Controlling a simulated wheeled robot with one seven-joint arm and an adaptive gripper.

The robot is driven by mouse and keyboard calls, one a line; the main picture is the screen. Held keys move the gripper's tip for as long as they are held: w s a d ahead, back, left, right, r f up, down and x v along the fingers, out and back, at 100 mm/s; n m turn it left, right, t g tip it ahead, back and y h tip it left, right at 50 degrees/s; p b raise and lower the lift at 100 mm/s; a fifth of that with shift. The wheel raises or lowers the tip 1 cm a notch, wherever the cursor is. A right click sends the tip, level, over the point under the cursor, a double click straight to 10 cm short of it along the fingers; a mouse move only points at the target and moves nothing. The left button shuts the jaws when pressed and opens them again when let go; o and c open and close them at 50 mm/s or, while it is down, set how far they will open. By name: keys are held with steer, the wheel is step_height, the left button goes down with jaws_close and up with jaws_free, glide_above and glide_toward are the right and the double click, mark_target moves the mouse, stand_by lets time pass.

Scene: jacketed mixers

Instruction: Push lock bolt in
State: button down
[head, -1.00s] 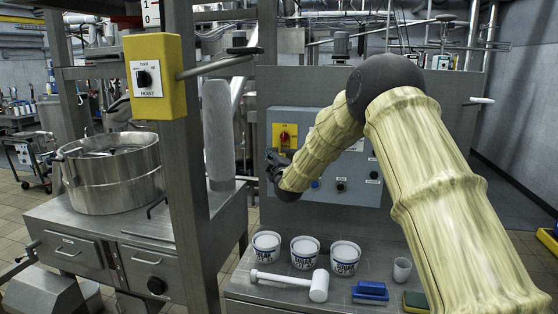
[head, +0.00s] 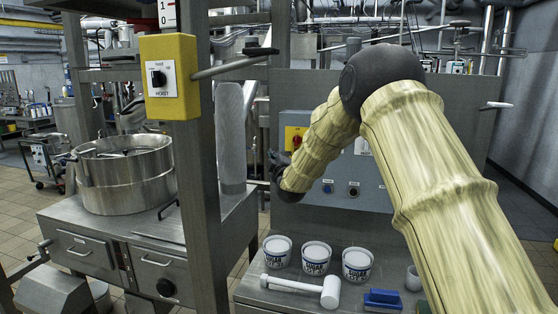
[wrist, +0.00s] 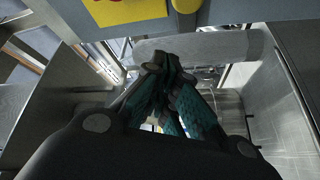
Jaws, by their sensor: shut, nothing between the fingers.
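A metal rod (head: 232,65) with a black end sticks out to the right from the steel post, beside the yellow hoist box (head: 170,78); I cannot tell for sure whether it is the lock bolt. My gripper (head: 274,165) is to the right of the post and lower than the rod, in front of the grey control box, apart from the rod. In the wrist view my gripper (wrist: 167,62) has its fingertips together with nothing between them. The rod cannot be made out in the wrist view.
The steel post (head: 196,190) stands between the pot (head: 125,175) and my arm. A grey upright cylinder (head: 231,140) is left of my gripper. The bench below holds white tubs (head: 316,258), a white mallet (head: 328,292) and a blue brush (head: 383,299).

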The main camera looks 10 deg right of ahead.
steer(key=s+f+b, duration=0.1)
steer(key=s+b, duration=0.2)
steer(key=s, duration=0.5)
steer(key=shift+s, duration=0.4)
steer(key=shift+f, duration=0.1)
